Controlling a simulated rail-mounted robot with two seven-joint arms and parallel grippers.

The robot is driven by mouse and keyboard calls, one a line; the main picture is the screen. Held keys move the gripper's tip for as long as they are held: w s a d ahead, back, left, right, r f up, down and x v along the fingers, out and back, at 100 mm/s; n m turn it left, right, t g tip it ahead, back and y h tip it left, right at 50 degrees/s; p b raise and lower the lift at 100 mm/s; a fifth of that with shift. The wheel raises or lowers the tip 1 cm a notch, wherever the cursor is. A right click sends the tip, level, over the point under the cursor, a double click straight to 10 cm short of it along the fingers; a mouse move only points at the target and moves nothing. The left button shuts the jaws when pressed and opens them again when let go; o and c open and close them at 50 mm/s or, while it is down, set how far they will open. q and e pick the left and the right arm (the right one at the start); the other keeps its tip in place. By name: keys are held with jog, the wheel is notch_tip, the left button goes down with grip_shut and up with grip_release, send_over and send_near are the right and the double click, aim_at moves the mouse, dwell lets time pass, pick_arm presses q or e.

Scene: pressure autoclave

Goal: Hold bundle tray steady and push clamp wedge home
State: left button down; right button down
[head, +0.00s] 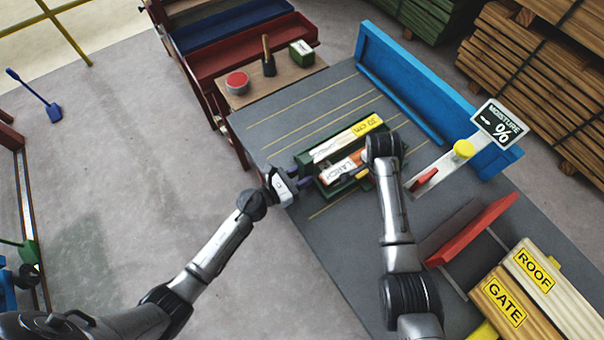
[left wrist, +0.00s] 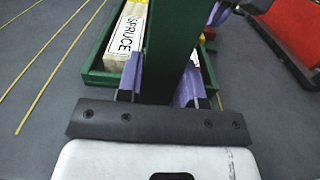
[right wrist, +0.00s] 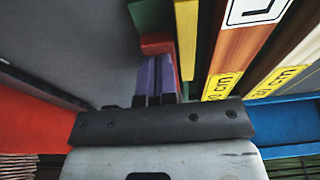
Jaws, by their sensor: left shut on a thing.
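The green bundle tray (head: 345,190) lies on the grey bench; its rim also shows in the left wrist view (left wrist: 97,78). It holds labelled boards, among them a pale one marked SPRUCE (left wrist: 130,28) and a reddish one marked LARCH (head: 345,167). My left gripper (head: 303,185) is shut on the tray's upright green end piece (left wrist: 172,45), a purple finger on each side. My right gripper (right wrist: 156,75) has its purple fingers close together, at a red block (right wrist: 157,43) by the tray's other end. I cannot tell whether they touch it, or whether it is the clamp wedge.
A blue fence (head: 400,85) runs along the bench's far side. A moisture sign (head: 498,124), yellow knob (head: 463,150) and red lever (head: 425,178) stand to the right. ROOF and GATE beams (head: 505,300) lie lower right. Bench left of the tray is clear.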

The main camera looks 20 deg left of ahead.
jog(key=shift+w+d+f, duration=0.1)
jog(key=shift+w+d, duration=0.3)
jog(key=shift+w, duration=0.25)
jog(key=shift+w+d+f, duration=0.2)
jog(key=shift+w+d, duration=0.15)
dwell(0.3)
jog(key=shift+w+d+f, duration=0.1)
jog(key=shift+w+d, duration=0.15)
jog(key=shift+w, duration=0.25)
dwell(0.5)
jog(key=shift+a+r, duration=0.15)
jog(key=shift+r, duration=0.4)
jog(key=shift+a+r, duration=0.15)
jog(key=shift+r, duration=0.35)
jog(key=shift+s+r, duration=0.25)
jog(key=shift+r, duration=1.15)
jog(key=shift+s+r, duration=0.2)
jog(key=shift+r, duration=1.15)
jog(key=shift+s+a+f, duration=0.1)
jog(key=shift+a, duration=0.05)
